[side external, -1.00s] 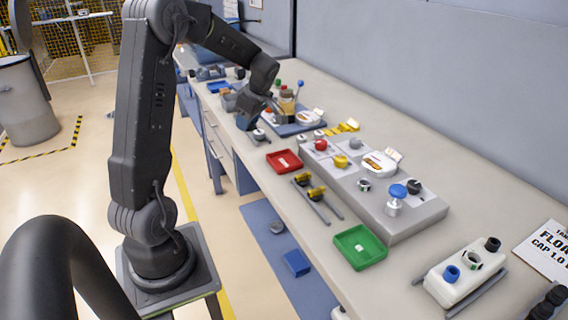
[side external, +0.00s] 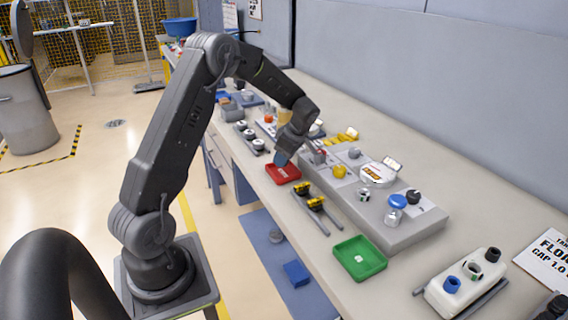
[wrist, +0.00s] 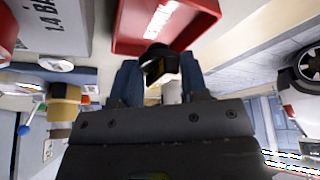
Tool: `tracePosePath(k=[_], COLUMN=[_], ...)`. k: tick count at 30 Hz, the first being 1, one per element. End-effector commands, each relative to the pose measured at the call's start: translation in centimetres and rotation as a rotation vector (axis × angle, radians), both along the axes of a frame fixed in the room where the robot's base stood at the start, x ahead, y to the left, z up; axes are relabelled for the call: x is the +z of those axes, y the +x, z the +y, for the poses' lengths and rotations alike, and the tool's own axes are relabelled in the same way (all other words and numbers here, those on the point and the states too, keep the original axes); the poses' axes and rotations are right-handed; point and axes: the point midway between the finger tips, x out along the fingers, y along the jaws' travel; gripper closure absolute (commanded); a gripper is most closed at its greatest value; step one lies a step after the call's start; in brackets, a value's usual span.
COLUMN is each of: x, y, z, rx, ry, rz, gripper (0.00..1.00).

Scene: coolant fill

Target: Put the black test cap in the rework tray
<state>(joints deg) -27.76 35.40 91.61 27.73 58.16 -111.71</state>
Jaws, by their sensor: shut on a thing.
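My gripper (wrist: 160,82) is shut on the black test cap (wrist: 157,62), a dark round piece with a yellowish patch, held between the two blue fingers in the wrist view. The red tray (wrist: 190,42) lies just beyond the fingers there, with white lettering that I cannot read clearly. In the side view my gripper (side external: 281,158) is at the back edge of the red tray (side external: 283,175), low over it. The cap is hidden in that view, and I cannot tell whether it touches the tray.
A grey fixture block (side external: 400,232) with coloured caps stands right of the red tray. Two black-and-yellow pieces (side external: 309,196) sit on rails in front. A green tray (side external: 360,265) and a white tank (side external: 468,285) are nearer the camera. Several white-topped pieces (side external: 249,136) stand behind.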

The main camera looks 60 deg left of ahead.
Motion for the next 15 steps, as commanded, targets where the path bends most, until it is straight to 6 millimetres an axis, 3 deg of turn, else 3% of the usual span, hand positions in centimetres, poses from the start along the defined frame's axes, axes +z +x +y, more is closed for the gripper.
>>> tracePosePath(k=[5, 15], x=[-2.4, -2.7], y=[0.0, 0.0], z=[0.0, 0.0], rx=[0.0, 0.0], ry=[-0.001, -0.001], rz=[0.002, 0.001], gripper=[0.9, 0.9])
